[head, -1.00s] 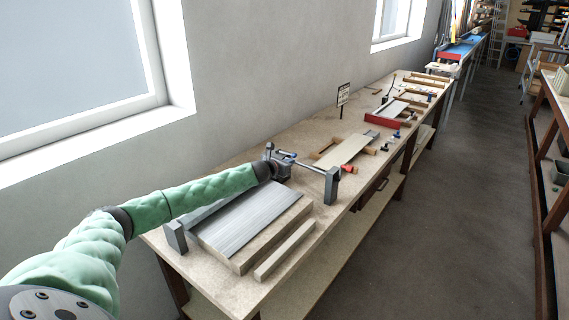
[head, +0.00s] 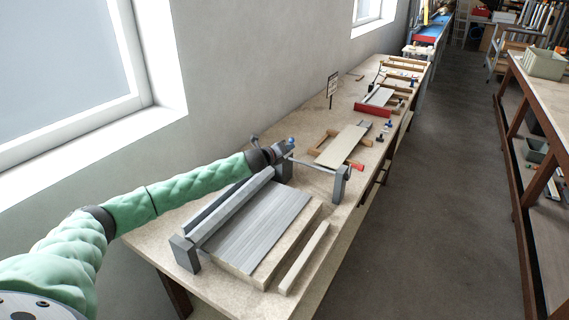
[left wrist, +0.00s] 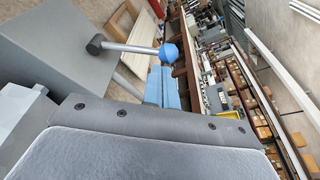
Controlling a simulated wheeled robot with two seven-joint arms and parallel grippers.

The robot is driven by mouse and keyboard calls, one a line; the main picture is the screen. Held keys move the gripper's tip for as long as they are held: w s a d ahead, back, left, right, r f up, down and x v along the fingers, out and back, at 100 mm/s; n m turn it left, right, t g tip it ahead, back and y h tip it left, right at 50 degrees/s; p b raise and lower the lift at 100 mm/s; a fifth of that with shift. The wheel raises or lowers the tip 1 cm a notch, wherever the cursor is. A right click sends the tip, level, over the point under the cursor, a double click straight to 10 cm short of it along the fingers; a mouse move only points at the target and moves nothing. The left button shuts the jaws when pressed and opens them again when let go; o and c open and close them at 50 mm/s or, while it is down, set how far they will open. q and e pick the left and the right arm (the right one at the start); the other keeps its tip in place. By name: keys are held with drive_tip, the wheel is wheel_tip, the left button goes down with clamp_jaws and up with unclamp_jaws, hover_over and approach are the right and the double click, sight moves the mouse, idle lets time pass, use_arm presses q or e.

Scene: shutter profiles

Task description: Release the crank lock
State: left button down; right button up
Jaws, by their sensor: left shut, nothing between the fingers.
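A grey post-and-rod stand (head: 340,183) is on the workbench, with a grey beam (head: 232,207) and a bundle of grey slats (head: 260,225) nearer me. A small blue knob (head: 291,142) shows at its far left corner. In the left wrist view the blue knob (left wrist: 169,54) sits on the end of a thin grey lever (left wrist: 130,48), which runs from a dark round hub beside a large grey block (left wrist: 55,55). My left gripper (head: 282,151) is shut and empty, close to the knob; contact cannot be told. My right gripper is out of view.
A wooden strip (head: 304,257) lies at the bench's front edge. A small red handle (head: 357,167) is at the right post. Farther along are a pale board (head: 342,146), a red tray (head: 373,109) and a small sign (head: 332,85). The wall is close behind the bench.

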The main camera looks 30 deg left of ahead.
use_arm(q)
drive_tip(key=shift+a+r+n+h, duration=0.4)
drive_tip(key=shift+r+n, duration=0.15)
drive_tip(key=shift+n, duration=0.15)
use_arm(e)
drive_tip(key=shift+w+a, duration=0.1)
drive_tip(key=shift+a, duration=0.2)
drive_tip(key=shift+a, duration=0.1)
